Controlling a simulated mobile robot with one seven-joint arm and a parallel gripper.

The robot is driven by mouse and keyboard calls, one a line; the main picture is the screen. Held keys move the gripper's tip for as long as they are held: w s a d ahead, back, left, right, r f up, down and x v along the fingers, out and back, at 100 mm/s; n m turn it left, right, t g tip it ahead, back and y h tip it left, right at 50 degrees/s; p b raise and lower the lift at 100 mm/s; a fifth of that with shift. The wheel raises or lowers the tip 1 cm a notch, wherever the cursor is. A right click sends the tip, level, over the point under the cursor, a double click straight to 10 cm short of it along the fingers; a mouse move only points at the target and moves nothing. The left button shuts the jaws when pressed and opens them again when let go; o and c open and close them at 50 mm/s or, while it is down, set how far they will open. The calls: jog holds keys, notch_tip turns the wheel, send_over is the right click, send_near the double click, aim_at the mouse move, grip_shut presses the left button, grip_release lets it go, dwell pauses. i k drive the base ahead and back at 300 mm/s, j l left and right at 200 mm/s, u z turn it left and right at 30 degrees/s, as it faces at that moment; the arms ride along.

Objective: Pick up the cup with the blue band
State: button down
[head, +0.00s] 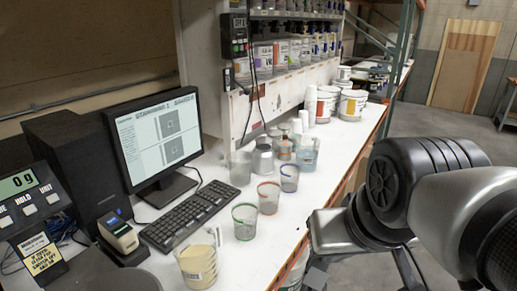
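The cup with the blue band (289,179) is a small, clear tumbler standing upright on the white counter, right of the keyboard. It is the farthest of a row of three banded cups. The cup with the red band (268,199) stands nearer, and the cup with the green band (245,223) is nearest. Nothing touches the blue-banded cup. My arm fills the right side of the head view, beyond the counter's edge. I cannot make out my gripper's fingers in this view.
A tub of cream-coloured material (197,266) stands at the near edge. Several clear containers (307,157) stand behind the blue-banded cup. A keyboard (188,215), monitor (158,138) and scale display (32,199) are left. White buckets (352,105) stand farther back.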

aim_at(290, 178)
jog(key=k+z, duration=0.1)
jog(key=k, duration=0.2)
jog(key=k+u, duration=0.2)
jog(key=u, duration=0.3)
jog(key=k+j+u, duration=0.1)
jog(key=u, duration=0.4)
jog(key=l+u, duration=0.3)
jog(key=u, duration=0.15)
jog(key=i+l+u, duration=0.1)
jog(key=l+u, duration=0.2)
jog(key=u, duration=0.15)
jog(key=l, duration=2)
jog(key=i+l, duration=0.1)
jog(key=l, duration=1.85)
